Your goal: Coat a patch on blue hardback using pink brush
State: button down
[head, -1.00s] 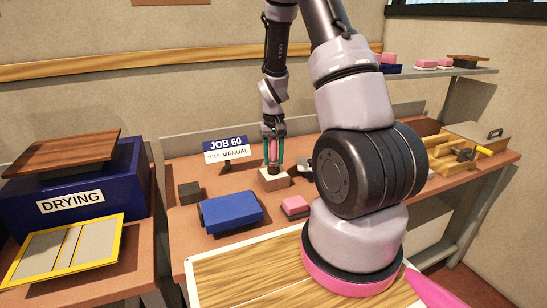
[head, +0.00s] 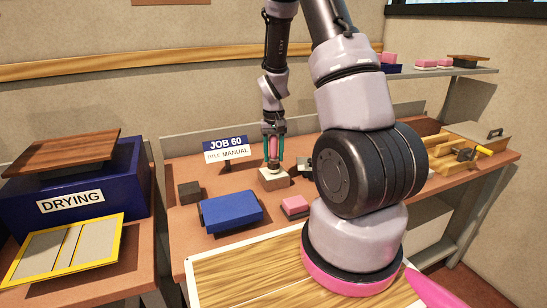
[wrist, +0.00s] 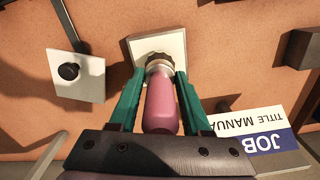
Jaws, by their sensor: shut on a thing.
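The pink brush (head: 273,148) stands upright in a small pale block-shaped holder (head: 273,180) on the bench. My gripper (head: 273,160) is shut on its handle from above. In the wrist view the teal fingers (wrist: 162,78) flank the pink handle (wrist: 160,105), and its dark collar meets the holder (wrist: 178,45). The bristles are hidden. The blue hardback (head: 230,211) lies flat on the bench, nearer and to the left of the holder, apart from my gripper.
A JOB 60 sign (head: 226,150) stands behind the book. A dark block (head: 189,192) and a pink-topped block (head: 295,206) flank the book. A pale plate with a black knob (wrist: 75,75) sits beside the holder. A DRYING box (head: 110,185) stands left.

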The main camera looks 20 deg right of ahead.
aim_at(273, 138)
jog(key=shift+r, duration=2.95)
